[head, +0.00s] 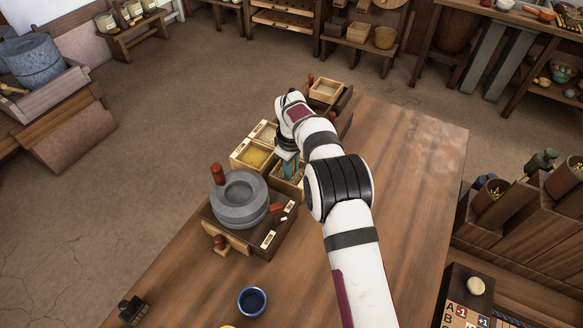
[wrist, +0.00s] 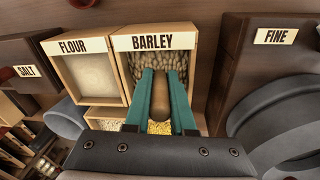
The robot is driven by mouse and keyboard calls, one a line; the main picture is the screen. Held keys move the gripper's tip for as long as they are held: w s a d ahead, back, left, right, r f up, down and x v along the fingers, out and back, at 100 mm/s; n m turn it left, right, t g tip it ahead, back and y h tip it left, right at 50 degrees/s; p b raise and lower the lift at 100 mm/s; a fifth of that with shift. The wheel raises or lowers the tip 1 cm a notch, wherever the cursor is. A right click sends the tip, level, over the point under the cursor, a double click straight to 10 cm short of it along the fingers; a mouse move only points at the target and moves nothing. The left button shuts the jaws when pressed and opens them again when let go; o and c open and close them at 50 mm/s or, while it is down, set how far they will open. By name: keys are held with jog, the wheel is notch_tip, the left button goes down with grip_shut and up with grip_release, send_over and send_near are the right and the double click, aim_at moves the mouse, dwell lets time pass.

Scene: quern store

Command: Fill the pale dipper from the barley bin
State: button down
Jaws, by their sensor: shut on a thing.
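The barley bin (wrist: 194,55) is a square wooden box labelled BARLEY, full of grain, at the top middle of the wrist view. In the head view its rim (head: 290,185) shows just below my gripper (head: 288,163). In the wrist view my gripper (wrist: 161,74) has teal fingers shut on a tan, rounded piece (wrist: 160,100), which looks like part of the pale dipper. The fingertips are over the barley bin. The dipper's bowl is not clearly seen, and I cannot tell whether it holds grain. In the head view the arm hides the dipper.
The flour bin (wrist: 90,75) is left of the barley. A bin of yellow grain (head: 252,155) and a pale-filled bin (head: 263,133) are beside it. A stone quern (head: 240,200) stands close by. A blue cup (head: 252,301) is near the front. The table's right side is clear.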

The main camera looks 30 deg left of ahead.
dwell(0.4)
jog(key=shift+r, duration=4.1)
